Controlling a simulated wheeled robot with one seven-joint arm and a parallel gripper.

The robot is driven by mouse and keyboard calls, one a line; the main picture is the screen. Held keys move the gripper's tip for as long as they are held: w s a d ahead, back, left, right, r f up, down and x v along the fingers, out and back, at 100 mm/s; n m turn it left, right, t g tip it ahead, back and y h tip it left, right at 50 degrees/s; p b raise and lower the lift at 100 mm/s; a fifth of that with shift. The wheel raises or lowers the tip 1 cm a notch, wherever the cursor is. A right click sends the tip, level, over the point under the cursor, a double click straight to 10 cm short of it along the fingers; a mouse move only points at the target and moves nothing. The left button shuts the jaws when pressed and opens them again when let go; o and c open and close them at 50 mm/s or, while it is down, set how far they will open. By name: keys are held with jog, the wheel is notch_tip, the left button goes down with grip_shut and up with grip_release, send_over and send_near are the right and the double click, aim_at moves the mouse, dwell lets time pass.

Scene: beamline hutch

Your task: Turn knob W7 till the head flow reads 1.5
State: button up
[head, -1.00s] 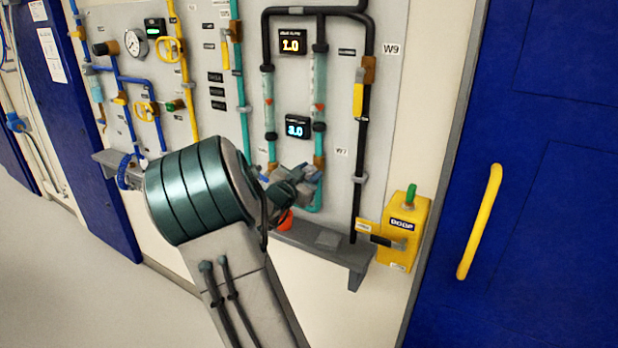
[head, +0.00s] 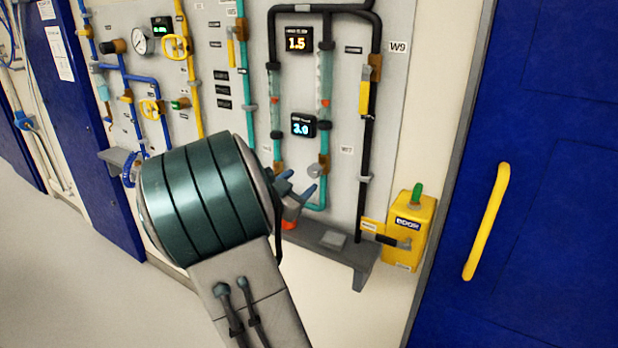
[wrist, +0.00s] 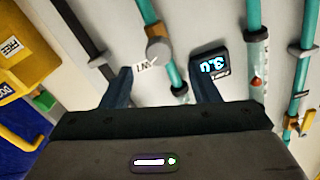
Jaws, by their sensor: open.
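Knob W7, a round grey knob (head: 315,170), sits at the foot of the right flow tube, left of the W7 label (head: 346,150). In the wrist view the knob (wrist: 158,52) shows beyond and between the fingertips, clear of them. My gripper (head: 300,189) is open and empty in front of the panel, just below the knob; its two blue fingers also show in the wrist view (wrist: 163,75). The upper display (head: 298,39) reads 1.5 in orange. The lower display (head: 303,125) reads 3.0 in cyan. Their small captions are too blurred to read.
A grey ledge (head: 333,240) runs below the panel. A yellow box (head: 408,232) with a green button is at its right, beside the blue door (head: 540,200) with a yellow handle (head: 485,222). A black pipe (head: 365,170) with a yellow lever stands right of the knob.

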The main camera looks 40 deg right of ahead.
jog(key=v, duration=0.6)
jog(key=shift+a, duration=0.2)
jog(key=w+a+f+n+t+y, duration=0.2)
jog(key=w+a+n+t+y, duration=0.25)
jog(key=a+y, duration=0.35)
jog(key=s+a+f+n+y, duration=0.1)
jog(key=s+a+n+y, duration=0.55)
jog(key=a+y, duration=0.35)
jog(key=s+a+f+n+g, duration=0.1)
jog(key=s+n+g, duration=0.1)
jog(key=s, duration=0.4)
jog(key=s+f+n+g+h, duration=0.1)
jog(key=s+n+g, duration=0.1)
jog(key=s, duration=0.5)
jog(key=s+a+f+n+g, duration=0.1)
jog(key=s+n+g, duration=0.1)
jog(key=s+g, duration=0.2)
jog(key=s, duration=0.2)
jog(key=shift+s+a+f, duration=0.3)
jog(key=shift+f, duration=0.1)
